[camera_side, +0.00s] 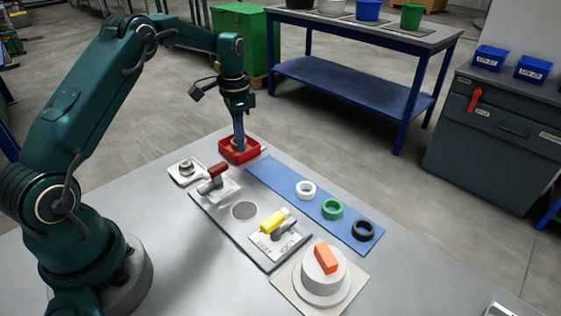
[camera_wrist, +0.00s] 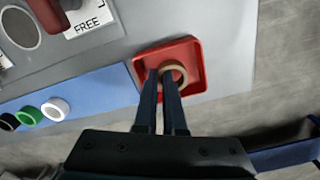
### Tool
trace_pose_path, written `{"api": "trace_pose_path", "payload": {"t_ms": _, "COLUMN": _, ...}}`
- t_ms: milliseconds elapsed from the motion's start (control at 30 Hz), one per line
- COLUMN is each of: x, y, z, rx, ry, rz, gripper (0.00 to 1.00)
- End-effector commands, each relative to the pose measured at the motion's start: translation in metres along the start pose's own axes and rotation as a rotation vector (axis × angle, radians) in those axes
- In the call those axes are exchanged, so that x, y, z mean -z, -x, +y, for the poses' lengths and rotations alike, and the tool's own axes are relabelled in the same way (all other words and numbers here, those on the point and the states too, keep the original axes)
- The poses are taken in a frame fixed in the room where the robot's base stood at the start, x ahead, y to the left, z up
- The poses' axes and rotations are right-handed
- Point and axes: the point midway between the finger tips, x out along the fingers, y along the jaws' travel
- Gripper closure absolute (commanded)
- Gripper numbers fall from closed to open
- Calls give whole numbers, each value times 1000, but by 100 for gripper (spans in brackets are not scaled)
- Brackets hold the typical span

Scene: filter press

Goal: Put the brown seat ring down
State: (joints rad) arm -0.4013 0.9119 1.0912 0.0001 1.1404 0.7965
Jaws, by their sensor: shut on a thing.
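The brown seat ring (camera_wrist: 177,69) is between the fingertips of my gripper (camera_wrist: 166,76) in the wrist view, inside the outline of the red tray (camera_wrist: 198,50). My gripper (camera_side: 240,146) is shut on the ring and points down into the red tray (camera_side: 252,153) in the side view. The ring is mostly hidden there by the fingers. I cannot tell whether the ring touches the tray floor.
A blue mat (camera_side: 270,173) holds a white ring (camera_side: 306,190), a green ring (camera_side: 332,209) and a black ring (camera_side: 363,230). A plate with a red handle (camera_side: 218,172) and a yellow handle (camera_side: 272,219) lies alongside. A white round block with an orange top (camera_side: 325,258) stands in front.

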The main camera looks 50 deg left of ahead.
Motion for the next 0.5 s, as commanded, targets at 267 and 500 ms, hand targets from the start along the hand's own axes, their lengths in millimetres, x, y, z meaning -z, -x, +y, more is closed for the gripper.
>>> {"api": "trace_pose_path", "payload": {"t_ms": 267, "x": 0, "y": -11, "z": 0, "rx": 1, "ry": 0, "rz": 1, "gripper": 100}}
{"api": "trace_pose_path", "payload": {"t_ms": 500, "x": 0, "y": -14, "z": 0, "rx": 0, "ry": 0, "rz": 0, "gripper": 89}}
